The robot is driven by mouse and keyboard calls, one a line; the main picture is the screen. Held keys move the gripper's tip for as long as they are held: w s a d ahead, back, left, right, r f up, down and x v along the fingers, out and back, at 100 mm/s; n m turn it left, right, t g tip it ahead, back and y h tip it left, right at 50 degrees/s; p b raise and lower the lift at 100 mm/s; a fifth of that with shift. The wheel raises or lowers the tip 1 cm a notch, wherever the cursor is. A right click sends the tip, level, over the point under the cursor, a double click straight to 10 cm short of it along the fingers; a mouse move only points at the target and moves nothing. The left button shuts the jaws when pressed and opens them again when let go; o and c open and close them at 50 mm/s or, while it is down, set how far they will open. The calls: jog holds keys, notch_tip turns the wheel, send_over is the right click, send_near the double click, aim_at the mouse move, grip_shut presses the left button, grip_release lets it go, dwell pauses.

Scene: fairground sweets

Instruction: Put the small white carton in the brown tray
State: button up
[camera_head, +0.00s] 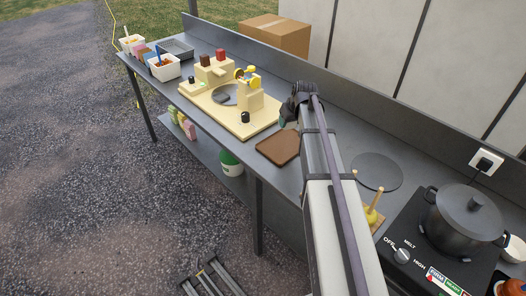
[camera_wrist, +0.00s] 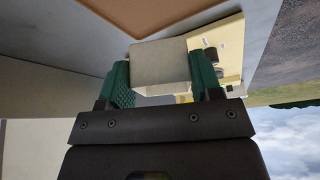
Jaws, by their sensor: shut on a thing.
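The small white carton (camera_wrist: 160,66) is between the two green fingers of my gripper (camera_wrist: 160,85) in the wrist view. My gripper is shut on it. In the head view my gripper (camera_head: 291,112) is behind the end of my arm, and I cannot make out the carton there. The brown tray (camera_head: 279,147) lies flat on the grey counter, just in front of and to the left of my gripper. It looks empty where it shows. Its brown surface also shows at the top of the wrist view (camera_wrist: 135,14), apart from the carton.
A beige board (camera_head: 262,122) with a machine, blocks and a black knob stands left of the tray. A dark round mat (camera_head: 377,171), a lidded pot (camera_head: 466,215) on a hob and a yellow item are to the right. A raised back wall edges the counter.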

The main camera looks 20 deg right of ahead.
aim_at(285, 146)
jog(key=shift+w+a+f, duration=0.2)
jog(key=shift+w+a, duration=0.05)
jog(key=shift+w, duration=0.2)
notch_tip(285, 146, down, 10)
jog(key=b, duration=1)
jog(key=shift+s+f, duration=0.1)
jog(key=shift+f, duration=0.15)
jog(key=shift+r, duration=0.3)
jog(key=shift+f, duration=0.1)
jog(key=o, duration=0.5)
jog(key=shift+f, duration=0.1)
jog(key=o, duration=0.5)
jog(key=shift+c, duration=0.2)
